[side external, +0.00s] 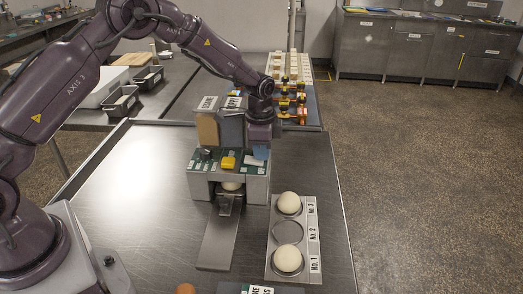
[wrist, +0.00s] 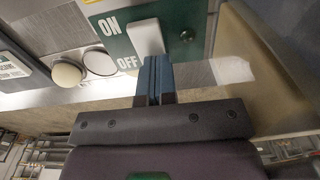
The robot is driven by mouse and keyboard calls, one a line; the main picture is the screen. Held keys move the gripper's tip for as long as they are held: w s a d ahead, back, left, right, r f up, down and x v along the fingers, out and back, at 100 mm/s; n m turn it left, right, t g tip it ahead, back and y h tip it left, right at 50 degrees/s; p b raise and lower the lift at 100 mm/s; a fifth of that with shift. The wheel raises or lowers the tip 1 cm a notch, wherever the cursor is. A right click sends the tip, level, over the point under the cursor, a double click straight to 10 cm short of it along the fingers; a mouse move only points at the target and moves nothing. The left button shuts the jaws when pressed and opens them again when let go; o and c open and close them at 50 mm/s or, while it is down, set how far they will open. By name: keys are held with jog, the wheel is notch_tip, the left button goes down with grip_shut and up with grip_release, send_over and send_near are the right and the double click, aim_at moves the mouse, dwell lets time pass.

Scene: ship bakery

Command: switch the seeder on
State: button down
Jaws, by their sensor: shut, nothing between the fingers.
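The seeder (side external: 202,188) is a grey machine on the steel table, with a green sloped panel, a yellow button (side external: 228,162) and two labelled hoppers on top. In the side view my gripper (side external: 261,153) is over the panel's right end. The switch's tilt is unclear.
A pale dough ball (side external: 232,186) sits under the seeder, above a grey ramp (side external: 217,245). A tray (side external: 313,272) to the right holds balls at No. 1 and No. 3; No. 2 is empty. The table (side external: 140,165) is clear at left. Small orange-and-black items (side external: 285,105) stand behind.

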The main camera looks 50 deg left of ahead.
jog(key=shift+s+a+f, duration=0.2)
jog(key=shift+s+a, duration=0.05)
jog(key=shift+s, duration=0.2)
jog(key=shift+s+a+f, duration=0.15)
jog(key=shift+s+a, duration=0.1)
jog(key=shift+s, duration=0.2)
jog(key=shift+a, duration=0.15)
notch_tip(320, 180, up, 15)
jog(key=shift+w+d+f, duration=0.15)
jog(key=shift+w+d, duration=0.15)
jog(key=shift+d, duration=0.05)
